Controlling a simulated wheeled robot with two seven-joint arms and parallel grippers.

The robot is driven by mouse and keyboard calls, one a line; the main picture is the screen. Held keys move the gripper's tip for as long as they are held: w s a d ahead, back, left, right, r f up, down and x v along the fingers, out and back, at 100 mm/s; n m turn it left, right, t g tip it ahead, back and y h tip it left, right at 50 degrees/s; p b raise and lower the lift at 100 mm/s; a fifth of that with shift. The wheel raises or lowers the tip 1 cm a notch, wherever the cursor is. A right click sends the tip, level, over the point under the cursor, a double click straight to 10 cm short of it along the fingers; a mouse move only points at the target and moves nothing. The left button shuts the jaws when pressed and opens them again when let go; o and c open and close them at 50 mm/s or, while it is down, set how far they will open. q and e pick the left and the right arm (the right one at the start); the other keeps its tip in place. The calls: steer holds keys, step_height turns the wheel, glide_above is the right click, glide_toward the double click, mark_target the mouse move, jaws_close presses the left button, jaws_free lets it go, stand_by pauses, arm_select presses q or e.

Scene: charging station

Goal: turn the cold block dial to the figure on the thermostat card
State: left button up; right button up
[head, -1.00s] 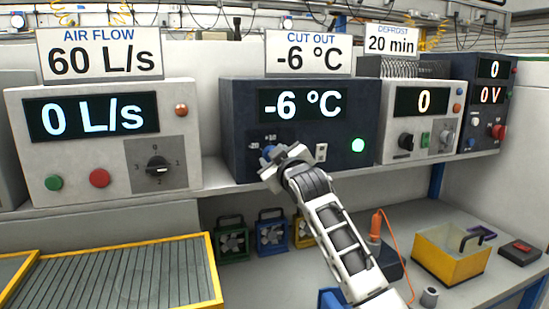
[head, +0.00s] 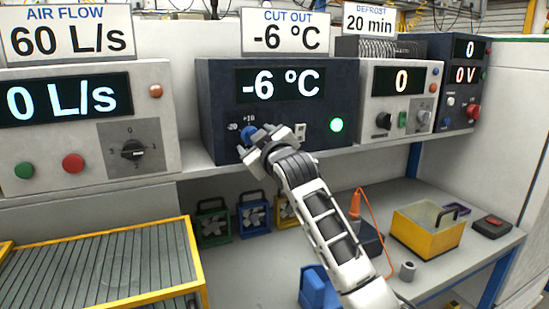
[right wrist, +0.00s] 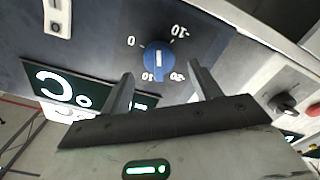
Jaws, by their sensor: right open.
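The cold block is a dark blue box (head: 222,100) on the shelf, and its display (head: 280,85) reads -6 °C. The thermostat card (head: 285,31) above it says CUT OUT -6 °C. The blue dial (head: 250,133) is low on its front; in the right wrist view the dial (right wrist: 159,58) has a white pointer line and a printed scale around it. My right gripper (head: 257,150) is in front of the dial, open. In the right wrist view the dial shows between and just beyond its spread fingertips (right wrist: 160,70), with visible gaps. My left gripper is out of view.
The air flow unit (head: 160,85) stands left, the defrost unit (head: 372,85) right. Below are small fans (head: 212,222), a yellow bin (head: 420,237) and a yellow-framed rack (head: 198,270).

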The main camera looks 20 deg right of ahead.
steer(key=s+b, duration=0.2)
steer(key=s, duration=1.1)
steer(key=shift+d, duration=0.2)
steer(key=shift+s+f, duration=0.1)
steer(key=shift+f, duration=0.05)
